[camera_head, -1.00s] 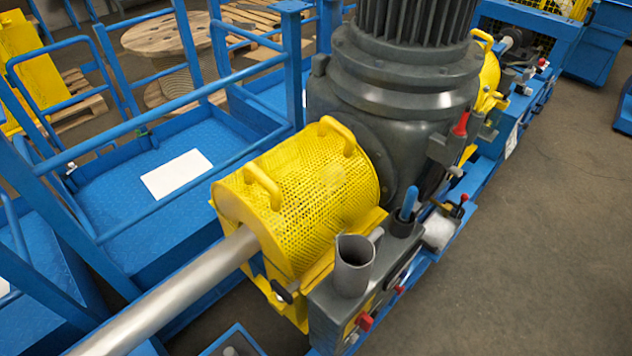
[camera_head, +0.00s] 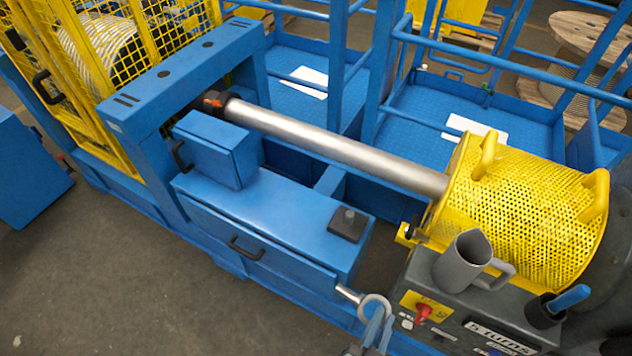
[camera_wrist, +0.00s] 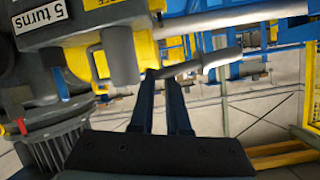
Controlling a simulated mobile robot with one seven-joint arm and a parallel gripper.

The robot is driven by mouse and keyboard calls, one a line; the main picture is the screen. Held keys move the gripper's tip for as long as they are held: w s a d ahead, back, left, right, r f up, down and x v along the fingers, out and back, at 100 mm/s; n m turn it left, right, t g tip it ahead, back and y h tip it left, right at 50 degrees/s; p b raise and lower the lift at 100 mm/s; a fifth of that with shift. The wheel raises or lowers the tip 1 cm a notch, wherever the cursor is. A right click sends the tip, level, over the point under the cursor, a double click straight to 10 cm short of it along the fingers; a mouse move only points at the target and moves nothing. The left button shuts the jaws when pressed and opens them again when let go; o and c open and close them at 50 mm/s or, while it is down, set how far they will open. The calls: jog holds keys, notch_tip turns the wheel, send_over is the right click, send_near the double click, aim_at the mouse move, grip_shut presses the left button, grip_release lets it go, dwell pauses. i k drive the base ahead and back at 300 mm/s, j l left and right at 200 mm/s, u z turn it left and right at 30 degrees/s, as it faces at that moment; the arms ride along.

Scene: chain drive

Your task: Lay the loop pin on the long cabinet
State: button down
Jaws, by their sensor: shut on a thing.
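The loop pin (camera_head: 350,294) is a short metal pin with a pale ring at one end, near the bottom middle of the head view. My gripper (camera_head: 375,328) is shut on it by the ring end, and the pin points up and left. In the wrist view the grey pin (camera_wrist: 222,57) sticks out to the right from between the blue fingertips (camera_wrist: 165,78). The long cabinet (camera_head: 290,222) is the low blue box with a drawer front and black handle, left of the pin. The pin looks beside its right end; its height against the top is unclear.
A smaller blue box (camera_head: 215,148) and a dark plate with a knob (camera_head: 348,224) stand on the cabinet top, with bare room between. A steel shaft (camera_head: 340,148) runs behind. A grey jug (camera_head: 462,262) and yellow mesh guard (camera_head: 520,210) are at the right.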

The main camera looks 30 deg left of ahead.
aim_at(286, 208)
jog(key=i+j+u, duration=0.1)
jog(key=i+u, duration=0.25)
jog(key=i+l+u, duration=0.1)
jog(key=i+u, duration=0.2)
jog(key=i, duration=0.3)
